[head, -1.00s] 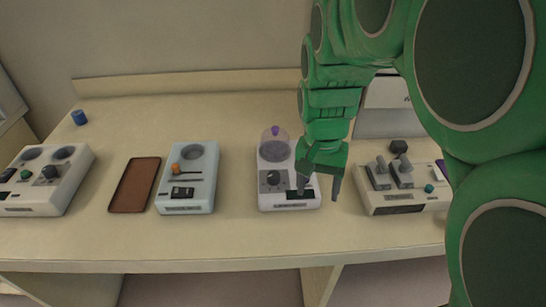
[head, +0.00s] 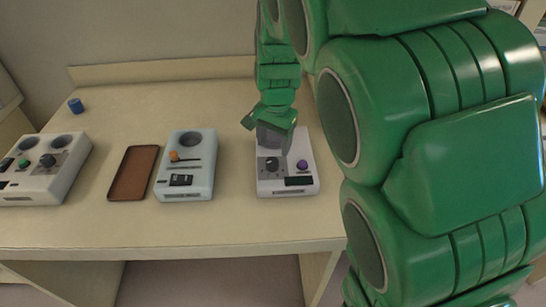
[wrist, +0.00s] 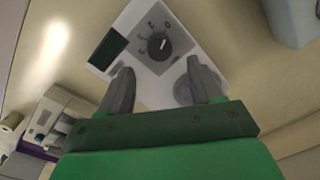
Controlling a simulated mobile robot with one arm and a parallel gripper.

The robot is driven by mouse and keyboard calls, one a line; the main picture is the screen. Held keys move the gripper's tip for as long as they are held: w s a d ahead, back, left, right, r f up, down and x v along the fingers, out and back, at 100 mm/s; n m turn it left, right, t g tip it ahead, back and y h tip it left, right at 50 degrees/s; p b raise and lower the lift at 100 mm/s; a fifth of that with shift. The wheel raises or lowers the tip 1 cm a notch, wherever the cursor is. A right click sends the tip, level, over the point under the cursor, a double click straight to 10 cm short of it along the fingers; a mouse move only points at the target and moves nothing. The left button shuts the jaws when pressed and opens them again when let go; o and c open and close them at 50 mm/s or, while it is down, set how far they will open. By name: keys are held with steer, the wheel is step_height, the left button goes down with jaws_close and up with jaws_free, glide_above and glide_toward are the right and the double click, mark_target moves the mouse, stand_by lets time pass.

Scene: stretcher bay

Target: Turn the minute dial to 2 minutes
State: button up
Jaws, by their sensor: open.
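A pale blue device (head: 187,165) with an orange-knobbed lever, a brown tray (head: 133,173) and another white device (head: 45,170) stand to the left. A blue cylinder (head: 76,105) is at the back left. My arm hides the right side.

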mark_target(272, 161)
step_height(272, 161, down, 6)
steer(key=shift+a+f, duration=0.1)
stand_by(0.4)
steer(key=c, duration=1)
steer(key=shift+c, duration=0.2)
steer(key=n, duration=0.4)
steer(key=shift+n, duration=0.3)
steer(key=n, duration=0.4)
steer(key=shift+w+g, duration=0.1)
steer(key=shift+g, duration=0.2)
